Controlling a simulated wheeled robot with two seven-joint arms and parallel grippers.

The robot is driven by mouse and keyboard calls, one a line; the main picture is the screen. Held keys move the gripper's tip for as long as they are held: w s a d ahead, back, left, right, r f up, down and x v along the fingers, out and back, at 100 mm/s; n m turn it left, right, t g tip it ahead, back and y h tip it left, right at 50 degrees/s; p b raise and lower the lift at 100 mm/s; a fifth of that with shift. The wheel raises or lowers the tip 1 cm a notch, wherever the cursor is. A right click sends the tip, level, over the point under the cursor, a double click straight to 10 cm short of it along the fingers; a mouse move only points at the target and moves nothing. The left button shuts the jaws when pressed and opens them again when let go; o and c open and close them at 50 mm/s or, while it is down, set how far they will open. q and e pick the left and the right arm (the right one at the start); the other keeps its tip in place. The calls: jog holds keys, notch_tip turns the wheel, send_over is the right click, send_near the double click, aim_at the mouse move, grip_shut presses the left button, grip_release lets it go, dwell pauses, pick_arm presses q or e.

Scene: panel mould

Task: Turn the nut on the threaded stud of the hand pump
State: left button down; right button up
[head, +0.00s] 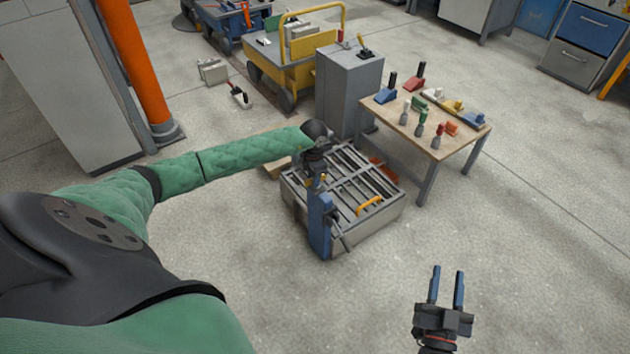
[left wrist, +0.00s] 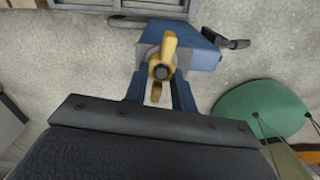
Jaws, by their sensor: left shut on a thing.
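The hand pump (head: 319,228) is a blue upright body at the front left of the grey panel mould, with a dark lever at its side. In the left wrist view the pump (left wrist: 208,58) fills the upper middle. The brass wing nut (left wrist: 168,46) sits on the threaded stud (left wrist: 162,72), seen nearly end-on, one wing pointing up and the other down. My left gripper (left wrist: 157,90) is shut on the nut, its blue fingers either side of the lower wing. In the head view my left gripper (head: 315,178) is above the pump. My right gripper (head: 446,287) is open and empty.
The panel mould (head: 365,228) has a slatted top and a yellow handle. A wooden table (head: 408,135) with coloured tools stands behind it to the right, beside a grey cabinet (head: 346,95). A yellow cart (head: 270,70) is further back. The floor around my right gripper is clear.

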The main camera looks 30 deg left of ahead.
pick_arm(q)
jog(key=shift+d+r+n+p, duration=0.1)
jog(key=shift+n+p, duration=0.3)
jog(key=shift+n, duration=1)
jog(key=shift+s, duration=0.1)
jog(key=shift+d+n+p, duration=0.1)
jog(key=shift+n+p, duration=0.7)
jog(key=shift+n, duration=0.2)
jog(key=shift+f+n, duration=0.2)
jog(key=shift+n, duration=0.5)
